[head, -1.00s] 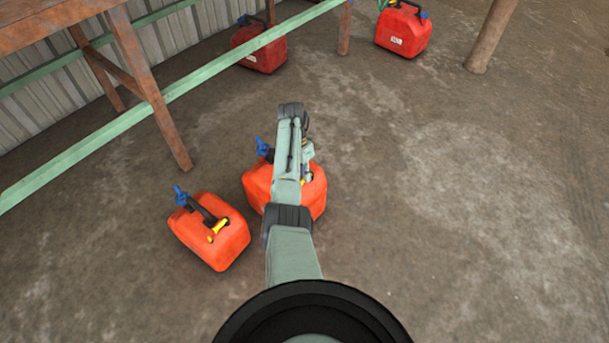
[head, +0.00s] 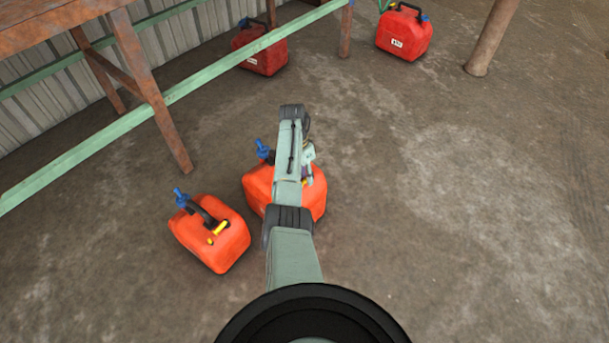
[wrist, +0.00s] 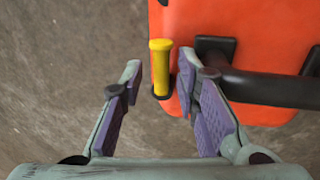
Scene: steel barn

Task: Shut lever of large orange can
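The larger orange can (head: 259,188) stands on the floor beneath my arm, which hides much of it in the head view. In the wrist view the orange can (wrist: 215,25) fills the upper right, with a black handle (wrist: 265,87) and a yellow lever (wrist: 160,65) with a dark base at its left edge. My gripper (wrist: 160,66) is open, with the yellow lever showing between its two fingertips. I cannot tell whether either finger touches it; the right finger overlaps the can's edge. In the head view my gripper is mostly hidden behind my arm.
A smaller orange can (head: 222,247) with its own yellow lever stands just left. Two red cans (head: 262,54) (head: 404,33) stand farther back. A rusty table leg (head: 150,90) and green rail (head: 95,145) are at left. The floor at right is clear.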

